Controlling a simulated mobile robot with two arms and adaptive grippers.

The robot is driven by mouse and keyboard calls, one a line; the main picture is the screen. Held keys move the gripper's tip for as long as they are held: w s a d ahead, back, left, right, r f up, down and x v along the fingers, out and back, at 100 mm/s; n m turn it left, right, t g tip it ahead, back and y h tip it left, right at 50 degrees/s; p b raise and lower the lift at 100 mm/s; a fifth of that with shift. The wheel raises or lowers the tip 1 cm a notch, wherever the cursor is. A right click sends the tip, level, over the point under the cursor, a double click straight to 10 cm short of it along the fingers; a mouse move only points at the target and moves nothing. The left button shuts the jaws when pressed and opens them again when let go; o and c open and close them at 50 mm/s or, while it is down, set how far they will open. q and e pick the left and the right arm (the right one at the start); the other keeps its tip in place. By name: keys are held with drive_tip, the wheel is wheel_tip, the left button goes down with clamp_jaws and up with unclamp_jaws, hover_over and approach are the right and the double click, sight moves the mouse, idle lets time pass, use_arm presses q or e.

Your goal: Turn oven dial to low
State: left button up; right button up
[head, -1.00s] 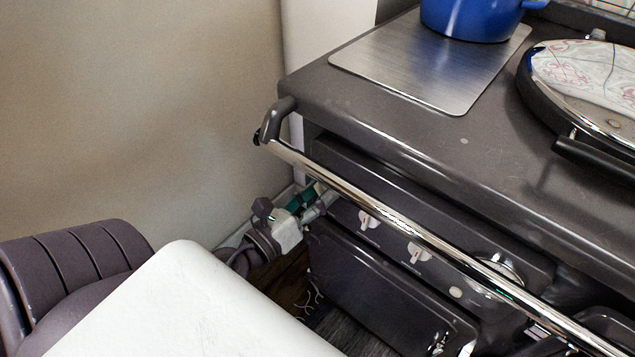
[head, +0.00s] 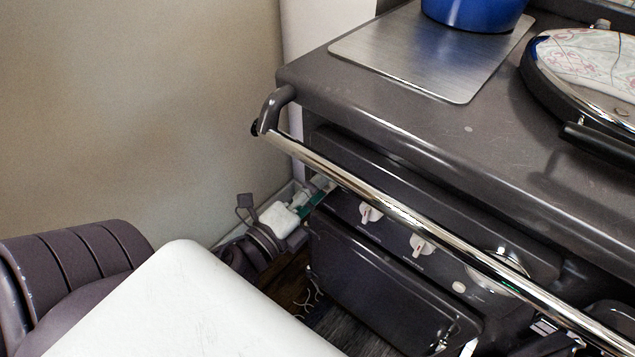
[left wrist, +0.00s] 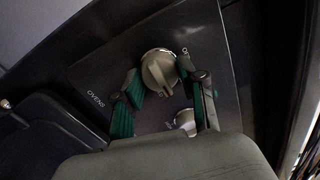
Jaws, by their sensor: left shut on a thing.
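The oven dial (left wrist: 160,70) is a round pale knob with a raised grip bar, on the dark panel beside the word "OVENS" in the left wrist view. My left gripper (left wrist: 163,82) has its two green-padded fingers on either side of this dial and is shut on it. In the head view my left gripper (head: 316,197) is at the left end of the stove's front panel, below the rail. The dial it holds is hidden there. My right gripper is in neither view.
A chrome rail (head: 385,212) runs along the stove front, just above my left gripper. Two more white dials, one nearer (head: 370,212) and one farther right (head: 421,245), are on the panel. A dark oven door (head: 375,285) is below. A wall (head: 140,110) stands left.

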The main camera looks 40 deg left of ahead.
use_arm(q)
drive_tip(key=shift+n+y+p, duration=0.4)
drive_tip(key=shift+n+p, duration=1.3)
drive_tip(key=shift+n, duration=1.6)
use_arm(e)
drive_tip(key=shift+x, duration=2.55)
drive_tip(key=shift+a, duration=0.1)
use_arm(q)
drive_tip(key=o, duration=1.1)
drive_tip(key=shift+o, duration=0.2)
